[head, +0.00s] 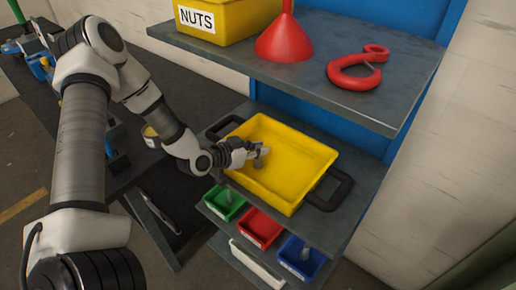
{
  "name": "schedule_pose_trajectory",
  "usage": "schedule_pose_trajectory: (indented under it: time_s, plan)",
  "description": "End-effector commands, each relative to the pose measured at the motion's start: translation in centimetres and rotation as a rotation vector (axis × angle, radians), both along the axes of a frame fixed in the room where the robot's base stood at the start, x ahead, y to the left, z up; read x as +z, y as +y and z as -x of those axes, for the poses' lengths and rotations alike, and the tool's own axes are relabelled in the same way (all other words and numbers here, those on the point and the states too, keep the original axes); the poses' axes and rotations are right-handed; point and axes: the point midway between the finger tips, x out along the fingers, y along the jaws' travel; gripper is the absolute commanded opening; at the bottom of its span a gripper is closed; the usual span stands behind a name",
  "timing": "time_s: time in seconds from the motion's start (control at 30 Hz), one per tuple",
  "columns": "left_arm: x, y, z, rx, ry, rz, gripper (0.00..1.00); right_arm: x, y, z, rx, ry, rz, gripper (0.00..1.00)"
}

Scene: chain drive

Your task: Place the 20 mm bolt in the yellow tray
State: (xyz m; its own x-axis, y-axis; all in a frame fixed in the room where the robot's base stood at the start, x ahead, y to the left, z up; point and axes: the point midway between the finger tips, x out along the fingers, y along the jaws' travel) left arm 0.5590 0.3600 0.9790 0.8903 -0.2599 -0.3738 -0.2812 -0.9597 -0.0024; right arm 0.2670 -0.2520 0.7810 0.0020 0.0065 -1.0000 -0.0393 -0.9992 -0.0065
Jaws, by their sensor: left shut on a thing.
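The yellow tray (300,158) lies on the middle shelf, with a dark handle at each end. My left gripper (262,151) is over the left part of the tray. It is shut on a small grey bolt (259,162), which hangs below the fingers, inside the tray's outline. I cannot tell whether the bolt touches the tray floor, and its size cannot be read. The rest of the visible tray floor looks empty. My right gripper is not in view.
Green (224,203), red (260,228) and blue (301,258) bins stand in front of the tray; the green and blue ones hold grey parts. The upper shelf (310,75) overhangs behind, carrying a yellow NUTS bin (222,18), a red funnel (285,40) and a red hook (356,72).

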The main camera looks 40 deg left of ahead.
Motion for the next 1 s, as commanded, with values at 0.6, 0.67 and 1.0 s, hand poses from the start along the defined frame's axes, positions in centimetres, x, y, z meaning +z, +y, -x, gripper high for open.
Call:
schedule_pose_trajectory:
  time_s: [0.6, 0.67, 1.0]
  plan:
    - [1.3, 0.7, 1.6, 0.008, 0.001, 0.006, 0.44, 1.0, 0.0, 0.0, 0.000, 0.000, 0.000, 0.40]
    - [1.8, 0.8, 2.5, 0.006, -0.002, 0.008, 0.44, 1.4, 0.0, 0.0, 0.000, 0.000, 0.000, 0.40]
    - [4.6, 2.3, 7.7, 0.006, 0.000, 0.008, 0.44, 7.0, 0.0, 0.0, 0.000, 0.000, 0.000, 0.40]
